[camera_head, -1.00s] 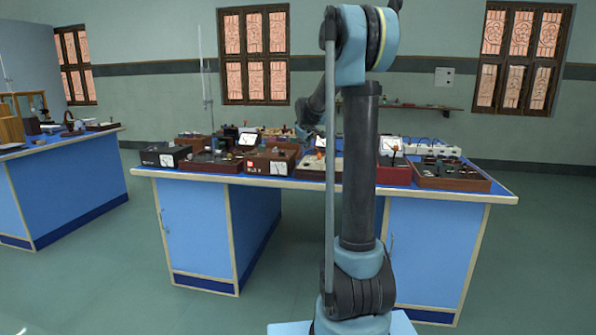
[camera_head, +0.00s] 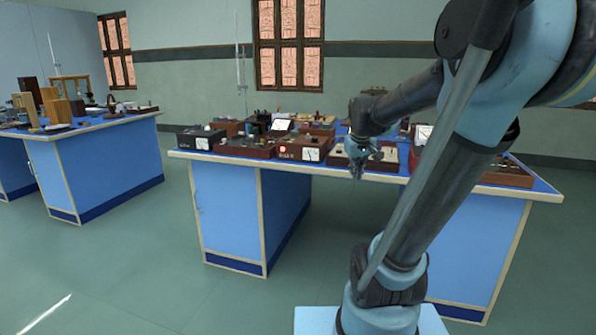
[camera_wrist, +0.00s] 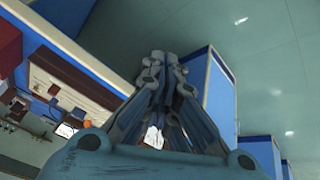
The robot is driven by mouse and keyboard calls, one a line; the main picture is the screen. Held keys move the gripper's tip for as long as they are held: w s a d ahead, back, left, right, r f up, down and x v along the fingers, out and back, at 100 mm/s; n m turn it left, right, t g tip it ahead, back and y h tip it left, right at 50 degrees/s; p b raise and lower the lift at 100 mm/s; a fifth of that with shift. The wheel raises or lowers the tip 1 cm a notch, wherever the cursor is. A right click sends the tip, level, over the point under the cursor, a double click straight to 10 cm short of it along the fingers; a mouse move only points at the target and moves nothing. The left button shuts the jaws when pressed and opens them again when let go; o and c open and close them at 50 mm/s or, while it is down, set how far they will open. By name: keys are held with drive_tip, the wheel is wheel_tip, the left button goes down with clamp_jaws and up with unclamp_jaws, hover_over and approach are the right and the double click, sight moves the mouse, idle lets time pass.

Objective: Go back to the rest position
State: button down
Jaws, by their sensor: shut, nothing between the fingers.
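My gripper (camera_head: 358,168) is in the head view, in front of the near edge of the middle bench (camera_head: 225,164). It hangs at about the height of the bench top, at the end of my bent arm. In the wrist view my gripper (camera_wrist: 165,62) shows its fingers drawn together with nothing between them. Its tips are over the green floor beside a blue cabinet side (camera_wrist: 220,95). My arm hides part of the bench's right side.
Instrument boxes crowd the bench top, among them a black meter box (camera_head: 200,138) and a brown box with a red mark (camera_head: 303,149). A second blue bench (camera_head: 105,165) stands at the left with wooden pieces on it. The floor (camera_head: 140,270) between and before the benches is clear.

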drive_tip(key=s+f+m+g, duration=0.1)
drive_tip(key=s+f, duration=0.5)
drive_tip(key=s, duration=0.5)
drive_tip(key=s+f+m+g, duration=0.2)
drive_tip(key=s+f, duration=0.5)
drive_tip(key=s, duration=0.4)
drive_tip(key=shift+s+a+f+y, duration=0.3)
drive_tip(key=shift+s, duration=0.1)
drive_tip(key=shift+w, duration=0.1)
drive_tip(key=shift+w+f, duration=0.2)
drive_tip(key=shift+w, duration=0.15)
